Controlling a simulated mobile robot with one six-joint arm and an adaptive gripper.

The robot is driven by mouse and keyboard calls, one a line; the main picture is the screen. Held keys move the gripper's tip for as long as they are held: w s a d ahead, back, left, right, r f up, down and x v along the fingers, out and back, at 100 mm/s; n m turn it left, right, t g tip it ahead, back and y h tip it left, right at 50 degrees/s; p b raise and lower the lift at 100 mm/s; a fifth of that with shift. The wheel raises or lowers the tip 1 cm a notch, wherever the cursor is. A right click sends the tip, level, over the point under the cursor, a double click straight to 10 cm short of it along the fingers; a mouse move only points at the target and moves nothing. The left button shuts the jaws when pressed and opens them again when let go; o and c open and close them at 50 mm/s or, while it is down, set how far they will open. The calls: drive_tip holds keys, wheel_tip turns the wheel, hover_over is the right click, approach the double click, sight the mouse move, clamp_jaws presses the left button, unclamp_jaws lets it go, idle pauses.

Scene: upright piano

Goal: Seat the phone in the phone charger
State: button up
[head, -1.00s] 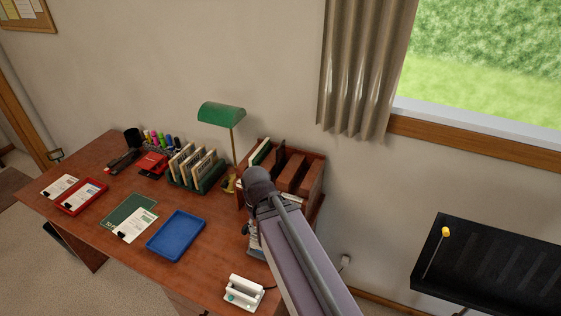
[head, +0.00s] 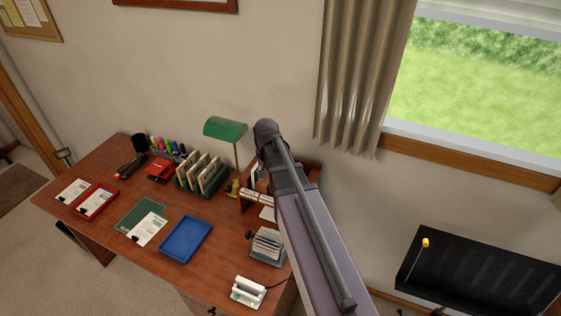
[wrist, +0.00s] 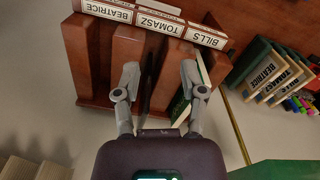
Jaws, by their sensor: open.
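A white device with a cable, which looks like the phone charger (head: 247,292), stands near the desk's front right corner. I cannot make out the phone for certain. A thin dark upright item (wrist: 151,84) shows between the wooden dividers in the wrist view, but I cannot tell what it is. My gripper (wrist: 160,74) is open, with its two fingers apart above the slots of the wooden organizer (wrist: 88,60). Nothing is visibly held. In the head view my arm hides the gripper and much of the organizer.
A card file (head: 267,246) stands behind the charger. A blue tray (head: 186,240) lies to the left. A green lamp (head: 225,128) and a green file rack (head: 202,175) stand close to the organizer.

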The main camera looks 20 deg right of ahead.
drive_tip(key=w+d+r+m+p, duration=0.3)
drive_tip(key=w+d+r+p, duration=0.4)
drive_tip(key=r, duration=0.3)
drive_tip(key=shift+w+d+m+p, duration=0.15)
drive_tip(key=shift+w+m+p, duration=0.25)
drive_tip(key=shift+w+p, duration=0.35)
drive_tip(key=shift+f, duration=0.1)
wheel_tip(320, 180, down, 8)
drive_tip(key=b, duration=0.8)
drive_tip(key=shift+f+b, duration=0.2)
drive_tip(key=shift+b, duration=0.1)
drive_tip(key=f+b, duration=0.5)
drive_tip(key=shift+s+d+f, duration=0.1)
drive_tip(key=shift+s+d, duration=0.05)
drive_tip(key=shift+d, duration=0.1)
idle(0.3)
